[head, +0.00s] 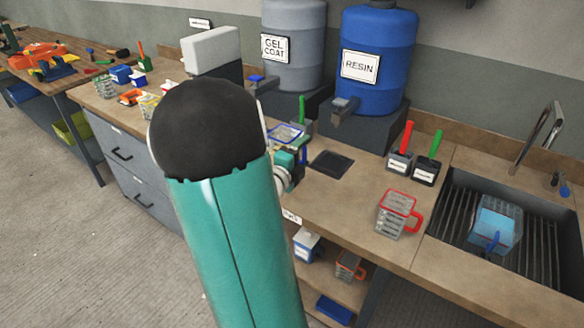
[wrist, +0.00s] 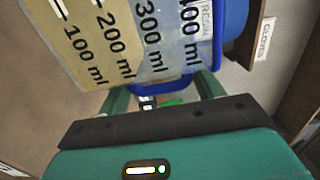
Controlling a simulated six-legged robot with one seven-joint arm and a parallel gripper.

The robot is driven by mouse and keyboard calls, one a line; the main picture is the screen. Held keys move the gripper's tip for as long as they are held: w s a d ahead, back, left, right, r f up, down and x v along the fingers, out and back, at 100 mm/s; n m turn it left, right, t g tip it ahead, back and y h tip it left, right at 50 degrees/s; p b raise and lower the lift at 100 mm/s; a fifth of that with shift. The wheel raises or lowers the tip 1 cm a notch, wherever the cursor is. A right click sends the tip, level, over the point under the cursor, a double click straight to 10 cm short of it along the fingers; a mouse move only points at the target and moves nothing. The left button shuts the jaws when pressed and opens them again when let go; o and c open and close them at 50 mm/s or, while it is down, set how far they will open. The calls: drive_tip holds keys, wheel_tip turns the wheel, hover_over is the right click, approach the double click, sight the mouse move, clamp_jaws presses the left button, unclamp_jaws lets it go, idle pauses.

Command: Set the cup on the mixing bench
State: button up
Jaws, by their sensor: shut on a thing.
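My gripper (wrist: 162,90) is shut on a clear measuring cup (wrist: 130,35), with its two fingers on either side of the cup's blue handle (wrist: 172,84). The cup has black marks from 100 ml up. In the head view the same cup shows its blue rim (head: 286,131) just right of my arm, over the mixing bench (head: 325,205). My arm hides part of the gripper and the cup's lower part, so I cannot tell whether the cup touches the bench.
A red-handled measuring cup (head: 396,214) stands on the bench left of the sink (head: 450,205); a blue cup (head: 494,222) lies in the sink. The blue resin drum (head: 378,85) and grey gel coat drum (head: 300,72) stand behind. A dark square pad (head: 331,163) lies on the bench.

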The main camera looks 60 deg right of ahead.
drive_tip(key=w+d+f, duration=0.1)
drive_tip(key=f, duration=0.1)
drive_tip(key=w+d+f, duration=0.4)
drive_tip(key=f, duration=0.1)
drive_tip(key=shift+w+d, duration=0.1)
drive_tip(key=shift+f, duration=1.4)
drive_tip(key=shift+f, duration=0.1)
drive_tip(key=o, duration=1.1)
drive_tip(key=shift+o, duration=0.2)
drive_tip(key=shift+f, duration=0.1)
